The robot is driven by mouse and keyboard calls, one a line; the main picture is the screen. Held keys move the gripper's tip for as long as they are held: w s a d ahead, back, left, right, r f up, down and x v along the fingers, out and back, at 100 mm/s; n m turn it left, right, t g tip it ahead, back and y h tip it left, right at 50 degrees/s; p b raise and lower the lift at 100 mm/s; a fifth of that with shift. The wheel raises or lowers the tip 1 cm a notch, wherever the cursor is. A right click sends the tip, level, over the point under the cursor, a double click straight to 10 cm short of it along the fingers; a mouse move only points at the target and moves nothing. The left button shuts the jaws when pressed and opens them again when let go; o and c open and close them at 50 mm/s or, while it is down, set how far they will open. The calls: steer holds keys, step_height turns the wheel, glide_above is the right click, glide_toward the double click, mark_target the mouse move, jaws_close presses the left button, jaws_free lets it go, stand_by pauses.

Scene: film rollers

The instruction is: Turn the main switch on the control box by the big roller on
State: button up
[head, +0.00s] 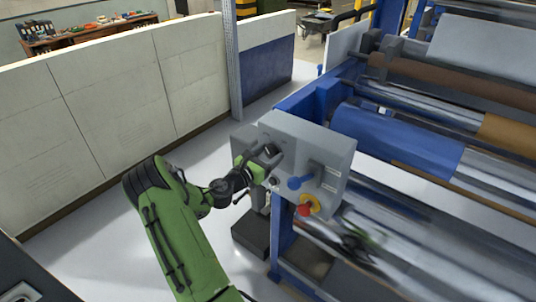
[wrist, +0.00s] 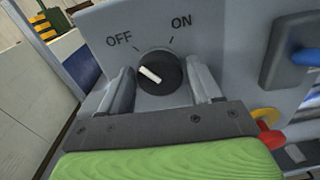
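The main switch is a round black knob (wrist: 160,74) with a white pointer bar, on the grey control box (head: 318,138). In the wrist view the box face (wrist: 215,25) carries the labels OFF at upper left and ON at upper right. The pointer bar slants to the upper left, on the OFF side. My gripper (wrist: 160,67) is open, with one finger on each side of the knob and a visible gap to it on both sides. In the head view my gripper (head: 268,156) is at the left part of the box face, and its fingers largely hide the knob.
A blue lever (head: 300,183) and a red button (head: 305,210) on a yellow disc (head: 312,201) are right of my gripper on the box. The blue frame and rollers (head: 400,140) are to the right. A pale partition wall (head: 130,100) stands left, with clear floor between.

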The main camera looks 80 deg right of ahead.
steer(key=c, duration=0.7)
steer(key=shift+f+m+b, duration=0.1)
steer(key=shift+m+b, duration=0.2)
steer(key=m+b, duration=0.2)
steer(key=shift+m, duration=0.4)
steer(key=m+b, duration=0.3)
steer(key=shift+f+m, duration=0.1)
steer(key=shift+m, duration=0.2)
steer(key=m+b, duration=0.3)
steer(key=shift+m, duration=0.3)
steer(key=shift+m+b, duration=1.45)
steer(key=shift+m, duration=0.25)
